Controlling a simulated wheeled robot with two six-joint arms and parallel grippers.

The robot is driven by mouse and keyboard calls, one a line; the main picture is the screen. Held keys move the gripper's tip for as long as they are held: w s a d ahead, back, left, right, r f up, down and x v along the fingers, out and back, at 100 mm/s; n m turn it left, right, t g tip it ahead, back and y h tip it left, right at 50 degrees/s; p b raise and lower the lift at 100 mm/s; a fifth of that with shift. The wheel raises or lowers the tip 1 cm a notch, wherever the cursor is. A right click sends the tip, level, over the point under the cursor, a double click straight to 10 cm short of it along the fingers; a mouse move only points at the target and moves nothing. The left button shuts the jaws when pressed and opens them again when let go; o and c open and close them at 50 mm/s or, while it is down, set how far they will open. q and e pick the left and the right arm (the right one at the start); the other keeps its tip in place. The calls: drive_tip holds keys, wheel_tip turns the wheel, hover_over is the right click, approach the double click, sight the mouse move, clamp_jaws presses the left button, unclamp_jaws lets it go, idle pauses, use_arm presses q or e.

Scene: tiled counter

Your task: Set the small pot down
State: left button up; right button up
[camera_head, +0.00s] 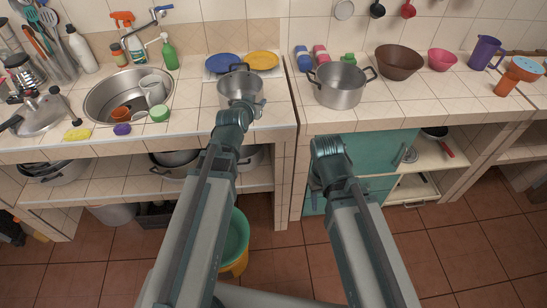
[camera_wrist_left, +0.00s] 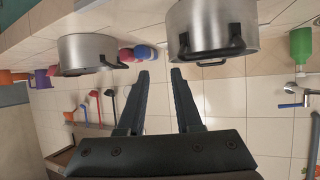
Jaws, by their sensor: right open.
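The small pot (camera_head: 239,90) is a grey metal pot with dark handles. It stands upright on the tiled counter, right of the sink; in the left wrist view it is the upside-down pot (camera_wrist_left: 212,28) at the top. My left gripper (camera_wrist_left: 161,73) is open, its fingertips close to the pot's near handle, with nothing seen between them. In the head view my left wrist covers part of the pot's front.
A larger pot (camera_head: 340,85) stands to the right, with a brown bowl (camera_head: 399,62) beyond it. Blue (camera_head: 223,63) and yellow (camera_head: 262,60) plates lie behind the small pot. The sink (camera_head: 128,95) is on the left. Some counter is bare between the two pots.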

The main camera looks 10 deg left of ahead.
use_arm(q)
drive_tip(key=s+d+f+m+g+h, duration=0.1)
drive_tip(key=s+d+f+m+g, duration=0.1)
drive_tip(key=s+d+f+g, duration=0.35)
drive_tip(key=s+d+f+g+y, duration=0.1)
drive_tip(key=s+d+f+g, duration=0.2)
drive_tip(key=s, duration=0.7)
drive_tip(key=s+d+f+m+g+y, duration=0.1)
drive_tip(key=s+d+f+g+y, duration=0.1)
drive_tip(key=s, duration=0.8)
drive_tip(key=d+f+g, duration=0.1)
drive_tip(key=g, duration=0.1)
drive_tip(key=shift+d+f+g, duration=0.3)
drive_tip(key=shift+d+g, duration=0.05)
drive_tip(key=shift+d, duration=0.05)
drive_tip(key=shift+w, duration=0.1)
